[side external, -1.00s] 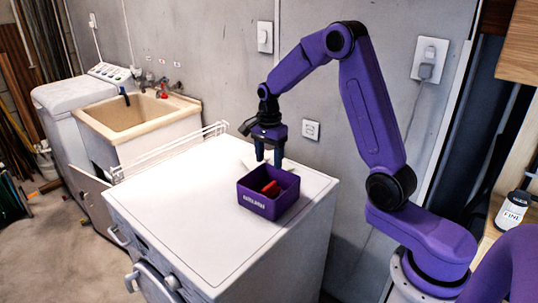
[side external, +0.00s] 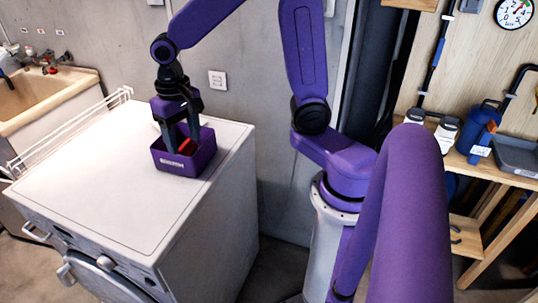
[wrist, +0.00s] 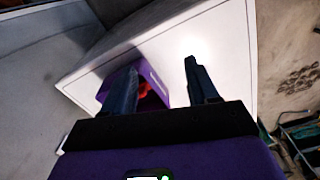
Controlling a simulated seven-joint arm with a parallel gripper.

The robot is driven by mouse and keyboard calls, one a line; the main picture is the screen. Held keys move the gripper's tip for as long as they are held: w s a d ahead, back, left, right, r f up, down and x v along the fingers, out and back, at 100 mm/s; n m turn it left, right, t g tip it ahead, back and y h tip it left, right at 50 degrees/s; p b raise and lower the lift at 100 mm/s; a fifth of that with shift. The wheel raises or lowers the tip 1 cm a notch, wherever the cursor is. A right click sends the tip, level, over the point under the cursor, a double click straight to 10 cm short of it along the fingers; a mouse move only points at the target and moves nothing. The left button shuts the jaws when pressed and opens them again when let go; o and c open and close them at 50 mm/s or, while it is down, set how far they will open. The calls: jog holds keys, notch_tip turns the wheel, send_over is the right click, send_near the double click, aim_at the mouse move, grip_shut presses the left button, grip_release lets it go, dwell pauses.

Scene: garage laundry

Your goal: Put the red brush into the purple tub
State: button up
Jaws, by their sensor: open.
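The purple tub (side external: 181,167) stands on top of the white washing machine. A red item, which looks like the red brush (side external: 187,147), lies inside the tub; only part of it shows between the tub walls and my fingers. My gripper (side external: 184,146) is open, its fingers pointing down over the tub and overlapping its opening in the side view. In the wrist view, the tub (wrist: 157,84) and the red item (wrist: 144,90) show beside and partly behind the left finger. The space between my fingers (wrist: 160,80) looks empty.
The white machine top (side external: 95,185) is clear in front of and left of the tub. A white wire rack (side external: 75,130) runs along its left edge, beside the beige sink (side external: 40,100). A wall with a socket (side external: 217,80) stands behind. A workbench with bottles (side external: 445,132) is at right.

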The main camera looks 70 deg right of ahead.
jog(key=s+n, duration=1.5)
jog(key=s, duration=0.6)
jog(key=shift+a+r+n, duration=0.2)
jog(key=shift+r+n, duration=0.05)
jog(key=shift+n, duration=0.15)
